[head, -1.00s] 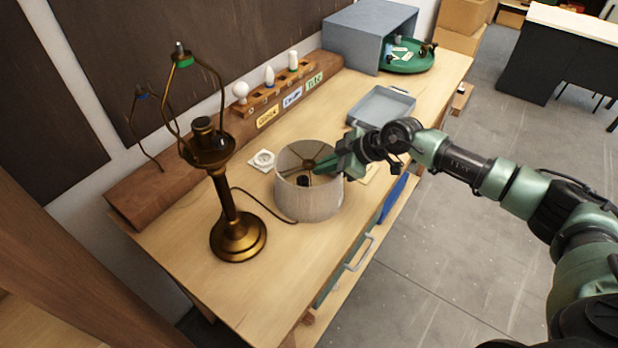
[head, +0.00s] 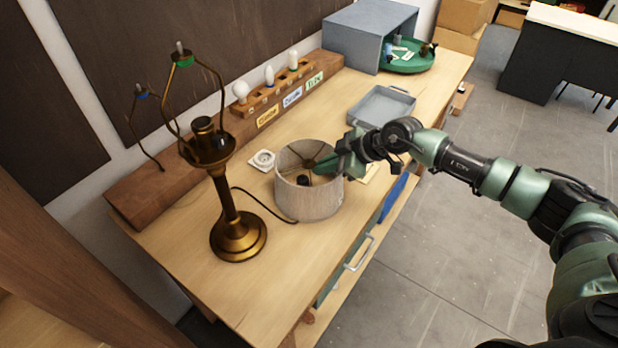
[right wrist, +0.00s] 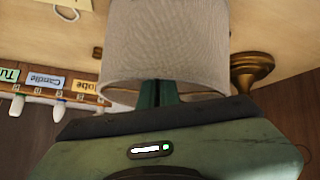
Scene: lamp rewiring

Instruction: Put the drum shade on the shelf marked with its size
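The drum shade (head: 309,199), pale grey-beige fabric, stands upright and open-topped on the workbench (head: 215,290), right of the brass lamp. My right gripper (head: 328,164) is at the shade's upper right rim, with green fingertips reaching over it. In the right wrist view the fingers (right wrist: 158,92) are close together at the rim of the shade (right wrist: 165,40), with a thin dark seam between them; they look shut on the rim. The exact contact is partly hidden. My left gripper is not in view. No shelf with a size mark can be made out.
The brass lamp (head: 232,215) stands close left, its cord trailing toward the shade. A white ring-shaped part (head: 262,160) lies behind the shade. A bulb rack (head: 275,100), a grey tray (head: 381,107), a grey open box (head: 365,35) and a green turntable (head: 408,62) are farther back.

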